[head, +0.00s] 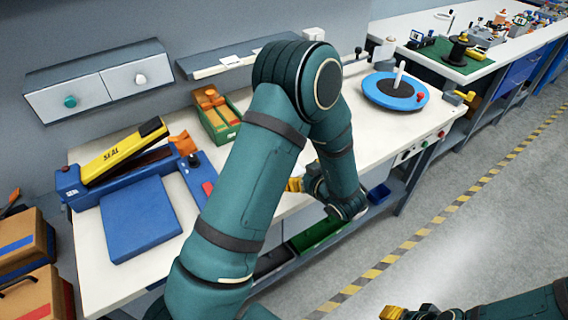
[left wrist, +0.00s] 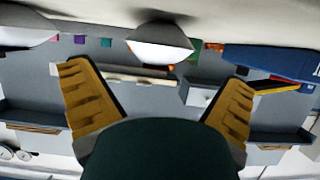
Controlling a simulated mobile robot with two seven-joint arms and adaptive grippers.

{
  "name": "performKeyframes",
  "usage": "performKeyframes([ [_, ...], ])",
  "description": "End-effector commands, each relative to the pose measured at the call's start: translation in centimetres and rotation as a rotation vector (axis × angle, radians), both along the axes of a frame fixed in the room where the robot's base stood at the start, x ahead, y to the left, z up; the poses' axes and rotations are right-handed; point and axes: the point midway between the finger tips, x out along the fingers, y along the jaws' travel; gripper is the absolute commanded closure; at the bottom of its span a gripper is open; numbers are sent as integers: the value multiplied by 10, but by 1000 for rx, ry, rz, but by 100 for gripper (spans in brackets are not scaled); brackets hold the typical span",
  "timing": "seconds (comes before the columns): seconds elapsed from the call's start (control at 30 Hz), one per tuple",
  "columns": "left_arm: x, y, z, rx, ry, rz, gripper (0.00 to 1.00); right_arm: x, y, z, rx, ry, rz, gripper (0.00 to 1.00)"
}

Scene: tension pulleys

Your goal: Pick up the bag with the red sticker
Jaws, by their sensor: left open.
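I cannot make out a bag with a red sticker for certain. A brown box-like item with a red band (head: 38,298) stands at the lower left in the head view, cut off by the frame edge; I cannot tell whether it is a bag. My left arm crosses the middle of the head view, and its gripper (head: 295,184) is mostly hidden behind the forearm. In the left wrist view the left gripper (left wrist: 158,76) has its yellow fingers wide apart, with nothing between them. My right gripper (head: 402,313) is at the bottom edge, mostly cut off.
The white workbench (head: 100,285) holds a blue and yellow sealer (head: 120,155), a green bin (head: 222,128) of orange packets and a blue turntable (head: 395,92). A brown box with a blue band (head: 22,245) stands at the left. Floor is clear at the right.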

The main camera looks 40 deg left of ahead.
Motion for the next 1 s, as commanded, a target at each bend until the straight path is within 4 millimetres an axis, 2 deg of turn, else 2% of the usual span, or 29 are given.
performKeyframes([
  [0.3, 16, 35, -20, 0, 1, 4, 0, -2, 0, -10, 1, 4, 4, 53],
  [0.63, 19, 41, -22, 0, 0, 1, 0, -1, 0, -10, 1, 3, 3, 53],
  [0.67, 19, 41, -22, 0, 0, 1, 4, -1, 0, -10, 1, 3, 3, 53],
  [0.8, 19, 41, -22, 0, 0, 1, 53, -1, 0, -10, 1, 2, 3, 53],
  [0.83, 19, 41, -22, 0, 0, 1, 63, -1, 0, -10, 1, 2, 3, 53],
  [0.87, 19, 41, -22, 0, 0, 1, 70, -1, 0, -10, 1, 2, 3, 53],
  [1.0, 19, 41, -22, 0, 0, 1, 71, -1, 0, -10, 1, 2, 3, 53],
])
